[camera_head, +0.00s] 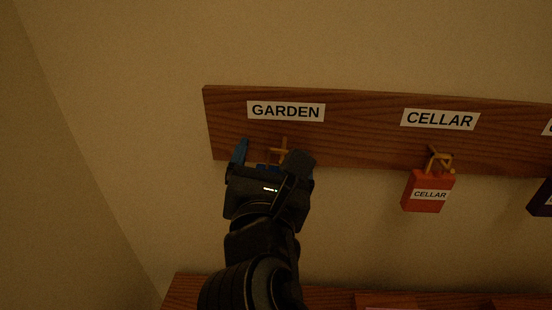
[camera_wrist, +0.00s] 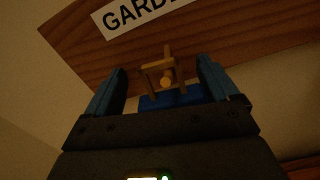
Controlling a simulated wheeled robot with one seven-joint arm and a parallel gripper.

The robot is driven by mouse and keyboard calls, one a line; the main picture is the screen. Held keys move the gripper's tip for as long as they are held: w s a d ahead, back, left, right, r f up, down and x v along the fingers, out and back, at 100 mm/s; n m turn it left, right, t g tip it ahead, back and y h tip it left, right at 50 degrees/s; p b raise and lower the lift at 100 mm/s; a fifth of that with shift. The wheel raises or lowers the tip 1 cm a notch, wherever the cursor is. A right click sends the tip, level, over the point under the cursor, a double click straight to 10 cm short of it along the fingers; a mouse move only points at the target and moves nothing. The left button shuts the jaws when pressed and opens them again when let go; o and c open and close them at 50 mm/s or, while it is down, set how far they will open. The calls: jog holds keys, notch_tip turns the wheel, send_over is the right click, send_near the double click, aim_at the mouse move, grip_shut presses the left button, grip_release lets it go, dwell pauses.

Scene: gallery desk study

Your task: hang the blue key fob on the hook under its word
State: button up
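The blue key fob (camera_wrist: 172,101) shows between my fingers in the wrist view, under the GARDEN label (camera_wrist: 138,18). Its brass loop (camera_wrist: 150,75) appears to be around the hook (camera_wrist: 166,82); whether the hook bears it, I cannot tell. My gripper (camera_wrist: 161,66) has its fingers spread apart on either side of the fob, with a gap at the left. In the head view, my gripper (camera_head: 270,151) is at the board below the GARDEN label (camera_head: 286,111) and hides most of the fob. Any word on the fob is hidden.
The wooden board (camera_head: 360,138) runs along the wall to the right. An orange-red CELLAR fob (camera_head: 423,200) hangs from the hook under the CELLAR label (camera_head: 440,119). A dark fob (camera_head: 541,200) is cut off at the right edge. A wooden surface (camera_head: 330,298) lies below.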

jog(key=shift+o, duration=0.3)
jog(key=shift+w+d+f, duration=0.3)
jog(key=shift+w+d, duration=0.1)
jog(key=shift+d, duration=0.1)
jog(key=s+a+b, duration=0.1)
jog(key=s, duration=0.8)
jog(key=s+d+f+m+g+y, duration=0.2)
jog(key=s+d+f+m, duration=0.45)
jog(key=f, duration=0.25)
jog(key=s+d+f+m+g+y, duration=0.1)
jog(key=s+d+f+m, duration=0.5)
jog(key=f, duration=0.3)
jog(key=s+d+r+m+h, duration=0.1)
jog(key=s+d+m, duration=0.5)
jog(key=s+m, duration=0.3)
jog(key=s+d+r+m+h, duration=0.1)
jog(key=s+d+m, duration=0.5)
jog(key=m, duration=0.6)
jog(key=s, duration=0.2)
jog(key=shift+s+r+h, duration=0.15)
jog(key=shift+s+h, duration=0.15)
jog(key=shift+s, duration=0.05)
